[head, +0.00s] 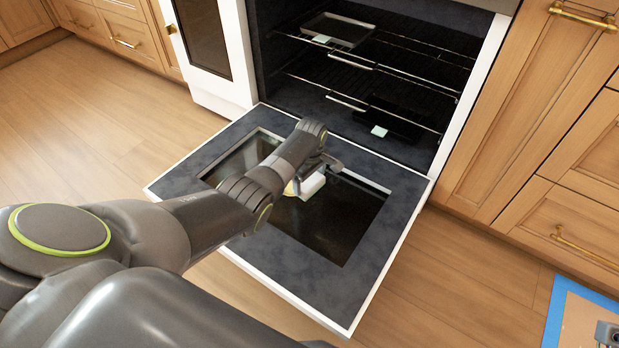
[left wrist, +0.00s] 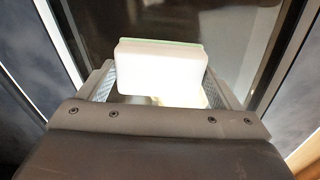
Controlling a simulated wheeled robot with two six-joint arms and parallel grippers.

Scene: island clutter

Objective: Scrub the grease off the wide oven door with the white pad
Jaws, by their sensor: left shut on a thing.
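The wide oven door (head: 370,265) is folded down and open, with a dark glass panel (head: 335,220) inside a grey border. My left gripper (head: 308,180) is over the glass, shut on the white pad (head: 312,187). In the left wrist view the white pad (left wrist: 162,68) sits between the two fingers (left wrist: 160,88), with a green edge along its far side. I cannot tell whether the pad touches the glass. A small yellowish patch shows beside the pad; I cannot tell what it is.
The open oven has wire racks (head: 385,72), a tray (head: 337,30) on the upper one and a dark pan (head: 395,120) lower down. Wooden cabinets (head: 540,100) stand to the right. A blue-edged mat (head: 580,315) lies at the lower right. The wooden floor (head: 90,120) at left is clear.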

